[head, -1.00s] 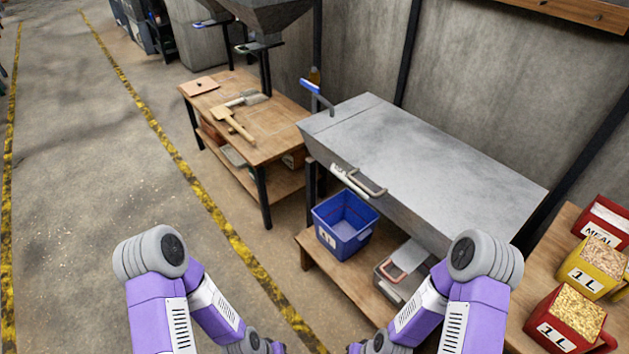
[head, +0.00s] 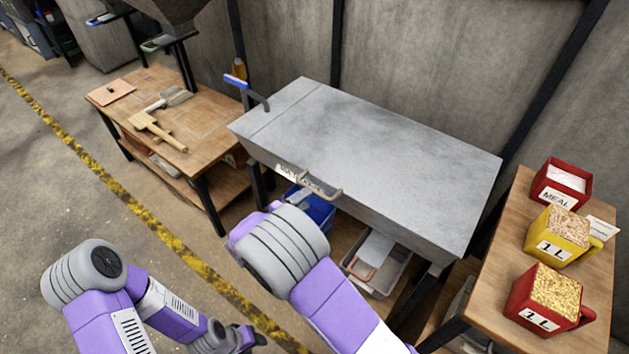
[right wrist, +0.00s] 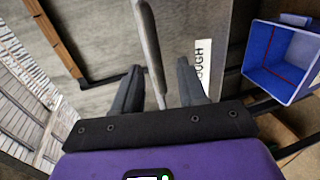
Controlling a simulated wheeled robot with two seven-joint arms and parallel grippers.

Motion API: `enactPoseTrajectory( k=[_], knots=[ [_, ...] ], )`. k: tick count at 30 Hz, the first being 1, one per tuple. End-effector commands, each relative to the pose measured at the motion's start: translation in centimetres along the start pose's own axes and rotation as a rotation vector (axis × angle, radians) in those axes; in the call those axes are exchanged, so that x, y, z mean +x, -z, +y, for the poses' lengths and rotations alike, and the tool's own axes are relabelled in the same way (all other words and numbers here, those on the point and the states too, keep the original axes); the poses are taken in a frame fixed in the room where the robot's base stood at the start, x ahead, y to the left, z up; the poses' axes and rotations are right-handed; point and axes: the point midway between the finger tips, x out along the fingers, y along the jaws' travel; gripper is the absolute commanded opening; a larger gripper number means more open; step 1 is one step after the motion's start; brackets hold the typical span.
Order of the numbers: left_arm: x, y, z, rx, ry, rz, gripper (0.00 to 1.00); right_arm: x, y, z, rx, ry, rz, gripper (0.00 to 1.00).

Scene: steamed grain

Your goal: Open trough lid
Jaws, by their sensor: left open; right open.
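The grey metal trough lid (head: 380,150) lies flat and shut on the trough (head: 350,215). Its bar handle (head: 318,187) is on the front edge, beside a white label (head: 288,174). In the right wrist view the handle (right wrist: 149,45) runs between the two spread fingers of my open right gripper (right wrist: 158,88), and I see a gap on either side of it. The "TROUGH" label (right wrist: 202,65) shows behind the right finger. In the head view my right arm hides that gripper. My left gripper (head: 250,339) is open and low at the bottom, away from the trough.
A blue bin (head: 312,210) and a grey tray (head: 378,268) sit under the trough. A wooden table (head: 190,150) with tools stands left. Red and yellow measuring boxes (head: 556,235) stand on a right-hand table (head: 515,215). Open floor lies left.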

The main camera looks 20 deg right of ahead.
Motion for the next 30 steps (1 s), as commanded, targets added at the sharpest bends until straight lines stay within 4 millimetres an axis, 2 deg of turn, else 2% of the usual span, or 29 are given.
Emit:
enactPoseTrajectory(
  k=[4,15,20,27,30],
  knots=[
    [0.2,0.0,-0.1,0.0,0.0,-0.001,0.43,1.1,0.3,0.6,0.011,-0.024,0.007,0.42],
    [0.8,0.0,-0.3,0.0,0.0,0.0,0.43,6.5,0.3,0.5,0.007,-0.019,0.005,0.42],
    [0.9,0.0,-0.3,0.0,0.0,0.0,0.43,7.3,0.3,0.6,0.007,-0.018,0.006,0.42],
    [0.9,0.0,-0.3,0.0,0.0,0.0,0.43,7.4,0.3,0.6,0.006,-0.018,0.007,0.42],
    [0.9,0.0,-0.3,0.0,0.0,0.0,0.43,7.3,0.3,0.6,0.006,-0.018,0.007,0.26]
  ],
)
